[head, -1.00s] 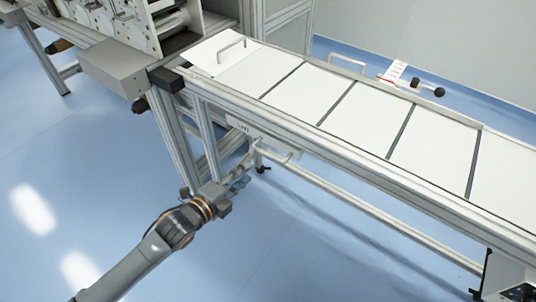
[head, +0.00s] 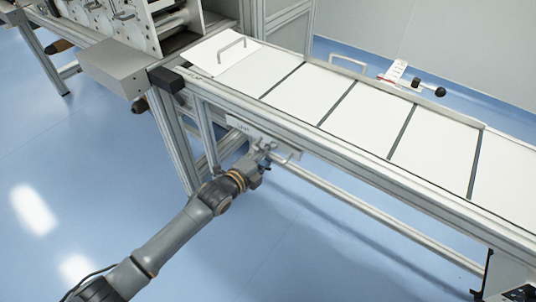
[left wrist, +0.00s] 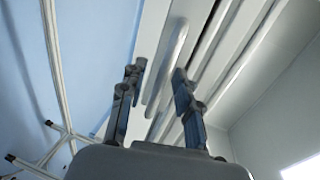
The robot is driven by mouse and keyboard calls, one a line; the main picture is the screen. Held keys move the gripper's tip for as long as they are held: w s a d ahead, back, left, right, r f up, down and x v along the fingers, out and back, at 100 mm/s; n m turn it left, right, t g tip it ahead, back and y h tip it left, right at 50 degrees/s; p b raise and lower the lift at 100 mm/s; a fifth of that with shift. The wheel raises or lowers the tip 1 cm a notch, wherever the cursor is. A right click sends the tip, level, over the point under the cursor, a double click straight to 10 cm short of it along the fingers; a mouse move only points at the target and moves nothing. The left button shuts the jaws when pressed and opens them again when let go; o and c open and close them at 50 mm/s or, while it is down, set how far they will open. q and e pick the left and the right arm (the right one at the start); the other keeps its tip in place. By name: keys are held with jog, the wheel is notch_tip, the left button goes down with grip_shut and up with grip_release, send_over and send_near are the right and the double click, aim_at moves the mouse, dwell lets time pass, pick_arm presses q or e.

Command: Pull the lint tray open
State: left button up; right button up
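The lint tray (head: 245,127) shows as a pale front panel with small dark lettering under the near edge of the conveyor-like table. Its bar handle (head: 289,157) sticks out at the lower right of the panel and is partly hidden by my left gripper (head: 264,148). In the left wrist view, the handle (left wrist: 168,58) is a light bar running between and beyond the two dark fingers of my left gripper (left wrist: 158,72). The fingers are apart, with the bar between them in the picture. I cannot tell whether they touch it. My right gripper is not in view.
The table frame (head: 350,172) runs above the tray, and a lower rail (head: 370,230) passes below. A frame leg (head: 176,140) stands left of the tray. White panels cover the table top. The blue floor (head: 290,265) in front is clear.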

pick_arm(q)
grip_shut()
jog(key=shift+s+a, duration=0.15)
jog(key=shift+s, duration=0.05)
jog(key=f+p+v, duration=0.2)
jog(key=p+v, duration=0.2)
jog(key=v, duration=0.6)
jog(key=f+p+v, duration=0.2)
jog(key=p+v, duration=0.2)
jog(key=v, duration=0.6)
jog(key=shift+s+a+p, duration=0.35)
jog(key=shift+s+a, duration=0.05)
jog(key=shift+s, duration=0.15)
grip_release()
jog(key=shift+f, duration=0.1)
